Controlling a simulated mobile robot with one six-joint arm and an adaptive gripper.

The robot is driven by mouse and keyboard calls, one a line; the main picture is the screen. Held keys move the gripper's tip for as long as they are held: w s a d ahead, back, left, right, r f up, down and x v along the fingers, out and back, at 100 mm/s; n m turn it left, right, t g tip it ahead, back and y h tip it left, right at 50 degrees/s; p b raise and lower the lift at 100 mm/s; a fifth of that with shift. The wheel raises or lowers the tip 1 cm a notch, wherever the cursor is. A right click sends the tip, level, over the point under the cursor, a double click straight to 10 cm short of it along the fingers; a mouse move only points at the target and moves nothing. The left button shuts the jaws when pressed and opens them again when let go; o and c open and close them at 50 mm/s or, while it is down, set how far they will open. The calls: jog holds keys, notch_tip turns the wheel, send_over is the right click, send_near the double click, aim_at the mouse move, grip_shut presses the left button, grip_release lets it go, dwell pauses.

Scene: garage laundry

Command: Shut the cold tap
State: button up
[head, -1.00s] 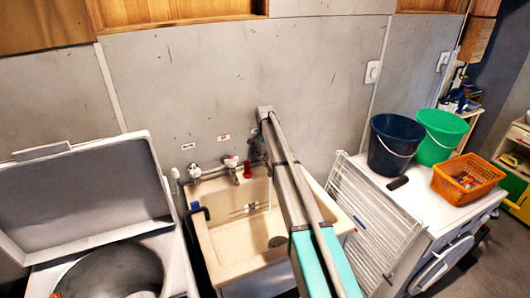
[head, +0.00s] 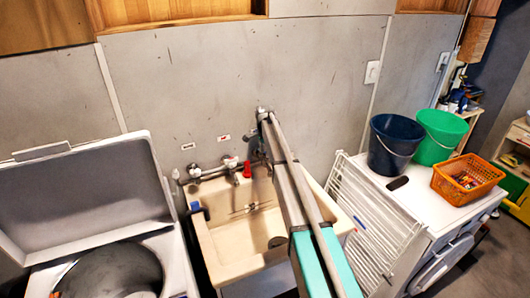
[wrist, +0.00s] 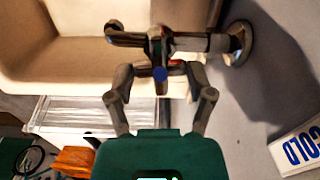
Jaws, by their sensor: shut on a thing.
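In the wrist view the cold tap (wrist: 190,42) is a chrome tap fixed to the wall by a round flange, with its spout over the sink. Its handle has a blue cap (wrist: 160,74). My gripper (wrist: 160,78) is shut on the handle, one finger at each side of the blue cap. A white label with blue letters COLD (wrist: 300,152) is on the wall beside it. In the head view my gripper (head: 257,152) is at the wall end of the sink, and my arm partly hides the tap there. I cannot tell whether water runs from the spout.
The beige sink (head: 220,258) is below. Other chrome taps (head: 195,172) and a red item (head: 247,169) are left of my gripper. An open-lidded washer (head: 85,200) stands left. A white drying rack (head: 370,220) and buckets (head: 392,145) are right.

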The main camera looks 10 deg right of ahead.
jog(key=shift+m, duration=0.6)
jog(key=o, duration=1.1)
jog(key=shift+n, duration=0.3)
